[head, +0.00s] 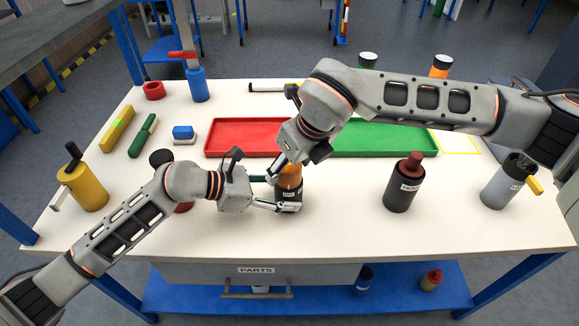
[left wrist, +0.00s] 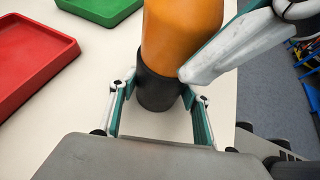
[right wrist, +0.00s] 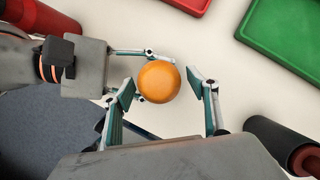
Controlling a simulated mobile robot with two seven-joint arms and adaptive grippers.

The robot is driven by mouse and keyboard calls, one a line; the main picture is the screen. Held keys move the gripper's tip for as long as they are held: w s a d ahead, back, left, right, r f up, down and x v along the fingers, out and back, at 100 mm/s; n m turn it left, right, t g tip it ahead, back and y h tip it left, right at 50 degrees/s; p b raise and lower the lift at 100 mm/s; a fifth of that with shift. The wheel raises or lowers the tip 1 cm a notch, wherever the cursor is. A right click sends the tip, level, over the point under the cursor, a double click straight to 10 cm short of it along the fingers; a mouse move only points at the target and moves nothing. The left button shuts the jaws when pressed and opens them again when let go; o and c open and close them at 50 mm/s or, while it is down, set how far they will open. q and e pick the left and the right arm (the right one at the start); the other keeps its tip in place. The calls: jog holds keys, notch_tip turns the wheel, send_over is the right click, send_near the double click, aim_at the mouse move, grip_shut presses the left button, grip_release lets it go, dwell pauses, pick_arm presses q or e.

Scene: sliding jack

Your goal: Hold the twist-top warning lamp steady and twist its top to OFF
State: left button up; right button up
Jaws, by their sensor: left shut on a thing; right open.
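The warning lamp has an orange top (head: 289,176) and a dark base (head: 289,196), and stands upright on the table between my grippers. My left gripper (head: 277,193) is shut on the dark base; the left wrist view shows its fingers either side of the base (left wrist: 157,92). My right gripper (head: 277,170) is open from above at the orange top. In the right wrist view the round orange top (right wrist: 158,82) lies between its spread fingers, nearer the left one, with a gap at the right finger. The OFF marking cannot be seen.
A red tray (head: 240,151) and a green tray (head: 375,152) lie behind the lamp. A dark canister with a red top (head: 404,185) stands to the right, and a yellow canister (head: 85,187) at the far left. The front middle of the white table is clear.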

jog(key=v, duration=1.1)
jog(key=shift+r, duration=0.2)
pick_arm(q)
jog(key=o, duration=1.1)
jog(key=shift+c, duration=0.2)
jog(key=shift+a, duration=0.1)
